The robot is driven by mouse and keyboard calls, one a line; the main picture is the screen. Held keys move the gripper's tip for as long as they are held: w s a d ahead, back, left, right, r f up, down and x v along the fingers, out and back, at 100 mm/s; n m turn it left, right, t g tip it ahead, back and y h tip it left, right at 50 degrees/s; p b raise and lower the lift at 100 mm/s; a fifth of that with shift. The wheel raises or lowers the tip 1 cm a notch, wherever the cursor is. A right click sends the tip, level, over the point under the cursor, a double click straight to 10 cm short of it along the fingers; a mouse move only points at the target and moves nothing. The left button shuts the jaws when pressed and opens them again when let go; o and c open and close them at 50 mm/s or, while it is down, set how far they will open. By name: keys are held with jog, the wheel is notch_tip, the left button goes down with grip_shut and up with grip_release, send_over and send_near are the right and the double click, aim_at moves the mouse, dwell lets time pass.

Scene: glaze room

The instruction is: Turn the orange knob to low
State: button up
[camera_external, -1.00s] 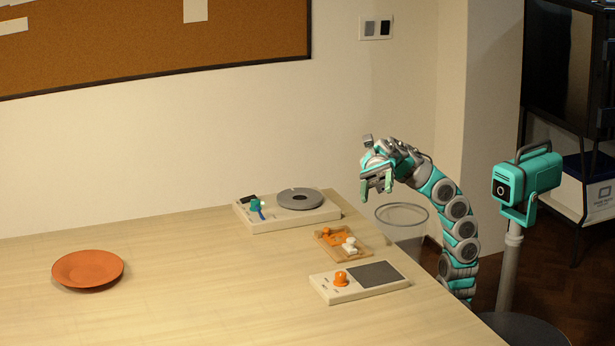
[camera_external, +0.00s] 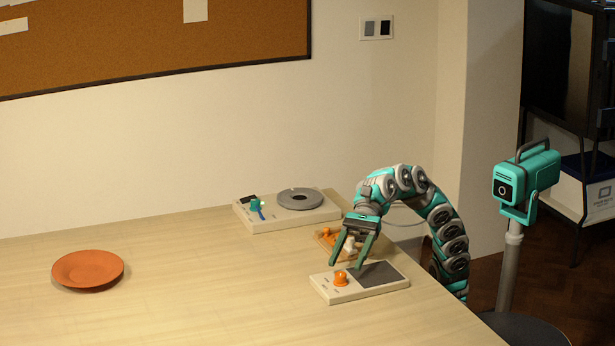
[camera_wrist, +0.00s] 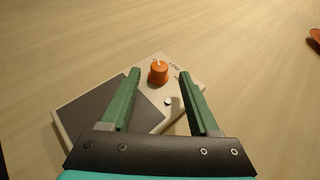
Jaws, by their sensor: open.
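The orange knob (camera_external: 340,279) sits on the left part of a cream control box (camera_external: 350,294) with a dark grey plate on its right. In the wrist view the knob (camera_wrist: 158,72) shows a pale pointer mark on its top, and small dark lettering beside it is hard to read. My gripper (camera_external: 346,266) is open and points down above the box, close to the knob. In the wrist view the knob lies ahead, between the lines of the two green fingers (camera_wrist: 160,74). I cannot tell whether a finger touches it.
Behind the box a wooden tray (camera_external: 328,240) holds orange and white pieces, partly hidden by my gripper. A cream device with a grey disc (camera_external: 300,199) and a teal knob stands farther back. An orange plate (camera_external: 88,269) lies at the left. The table's middle is clear.

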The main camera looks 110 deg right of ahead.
aim_at(342, 273)
jog(key=shift+x, duration=1.8)
jog(key=shift+c, duration=0.4)
grip_shut()
